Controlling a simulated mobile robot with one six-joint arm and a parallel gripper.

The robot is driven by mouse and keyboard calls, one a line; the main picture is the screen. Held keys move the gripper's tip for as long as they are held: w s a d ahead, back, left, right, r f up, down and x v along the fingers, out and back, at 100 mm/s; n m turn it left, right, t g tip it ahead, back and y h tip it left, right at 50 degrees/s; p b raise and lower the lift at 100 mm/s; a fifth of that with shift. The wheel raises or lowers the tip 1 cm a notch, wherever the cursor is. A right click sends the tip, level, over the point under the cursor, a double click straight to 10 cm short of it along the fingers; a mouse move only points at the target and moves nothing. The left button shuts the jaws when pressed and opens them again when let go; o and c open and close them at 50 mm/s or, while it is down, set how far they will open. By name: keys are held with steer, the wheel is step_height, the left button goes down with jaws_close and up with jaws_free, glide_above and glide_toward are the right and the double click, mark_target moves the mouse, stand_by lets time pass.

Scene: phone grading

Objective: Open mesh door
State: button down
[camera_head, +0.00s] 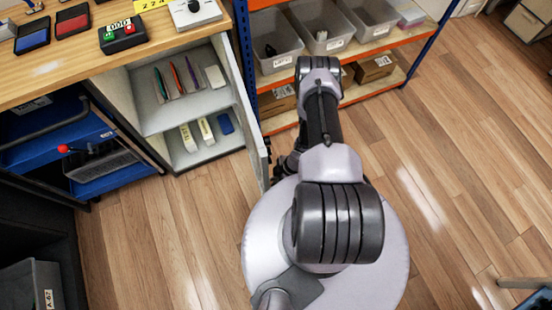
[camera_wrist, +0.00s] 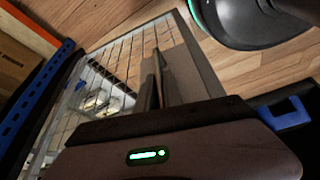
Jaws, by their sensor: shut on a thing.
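The mesh door (camera_head: 250,118) stands swung open from the cabinet and shows nearly edge-on in the head view. In the wrist view its grid panel (camera_wrist: 125,55) fills the middle left, with a grey frame along its right side. My gripper (camera_wrist: 155,80) is shut on the mesh door near that frame. The exact part between the fingertips is hard to make out. In the head view my gripper is a dark shape beside the door, mostly hidden by my arm. The open cabinet (camera_head: 185,120) shows two shelves.
Coloured tools (camera_head: 178,80) and small boxes (camera_head: 206,129) lie on the cabinet shelves. A rack with grey bins (camera_head: 327,42) and blue uprights stands close behind the door. A workbench (camera_head: 60,75) is at upper left.

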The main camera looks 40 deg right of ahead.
steer(key=shift+s+d, duration=0.15)
steer(key=shift+s, duration=0.05)
steer(key=c, duration=1.5)
jaws_free()
steer(key=shift+w, duration=0.1)
steer(key=p+v, duration=0.6)
steer(key=v, duration=1.1)
steer(key=shift+r+p, duration=0.2)
steer(key=shift+p, duration=0.1)
steer(key=shift+w, duration=0.1)
